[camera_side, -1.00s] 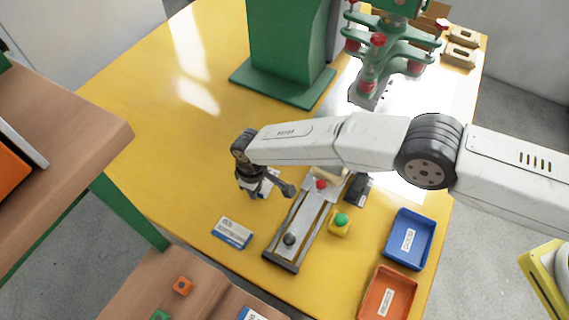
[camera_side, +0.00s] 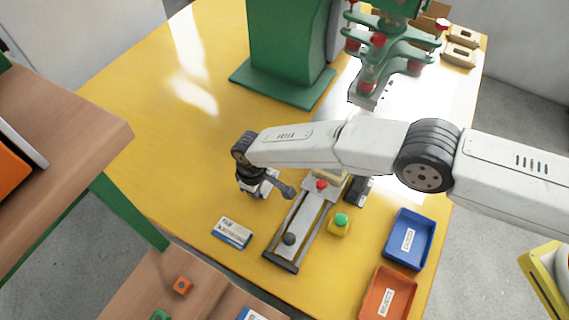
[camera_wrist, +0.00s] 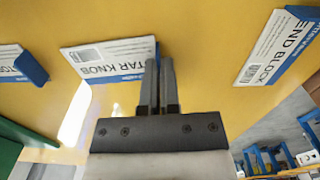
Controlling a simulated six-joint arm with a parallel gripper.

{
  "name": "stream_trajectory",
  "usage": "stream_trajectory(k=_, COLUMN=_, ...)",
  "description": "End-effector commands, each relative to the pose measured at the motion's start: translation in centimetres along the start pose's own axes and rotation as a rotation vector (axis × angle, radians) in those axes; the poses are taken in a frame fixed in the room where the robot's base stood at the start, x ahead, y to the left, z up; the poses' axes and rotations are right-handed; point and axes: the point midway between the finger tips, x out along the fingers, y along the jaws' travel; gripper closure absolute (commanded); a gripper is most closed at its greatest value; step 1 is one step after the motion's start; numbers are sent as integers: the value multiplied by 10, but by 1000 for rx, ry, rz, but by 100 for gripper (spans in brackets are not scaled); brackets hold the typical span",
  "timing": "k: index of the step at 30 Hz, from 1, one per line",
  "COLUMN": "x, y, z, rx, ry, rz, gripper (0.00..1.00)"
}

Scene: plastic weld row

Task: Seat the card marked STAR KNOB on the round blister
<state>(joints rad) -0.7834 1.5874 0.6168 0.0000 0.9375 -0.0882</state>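The STAR KNOB card (camera_wrist: 105,58) is white with black print and blue parts, and it lies on the yellow table in the wrist view. My gripper (camera_wrist: 161,62) has its two narrow fingers close together at the card's right end, over its blue part. Whether they grip the card or only straddle it is unclear. In the side view my gripper (camera_side: 258,190) is low over the table, left of the slide fixture, and hides most of the white card (camera_side: 268,183). I cannot make out the round blister for certain.
The END BLOCK card (camera_wrist: 278,50) lies to the right in the wrist view. A slide fixture (camera_side: 302,222) with dark rails stands close right of my gripper, beside a green button (camera_side: 341,220). Blue (camera_side: 409,238) and orange (camera_side: 388,292) trays are farther right. A green press column (camera_side: 287,45) stands behind.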

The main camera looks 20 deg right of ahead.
Motion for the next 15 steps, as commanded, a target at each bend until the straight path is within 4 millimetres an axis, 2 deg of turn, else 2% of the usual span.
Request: stream_trajectory(k=15, x=-18, y=0, z=0, rx=0, ry=0, rz=0, gripper=100)
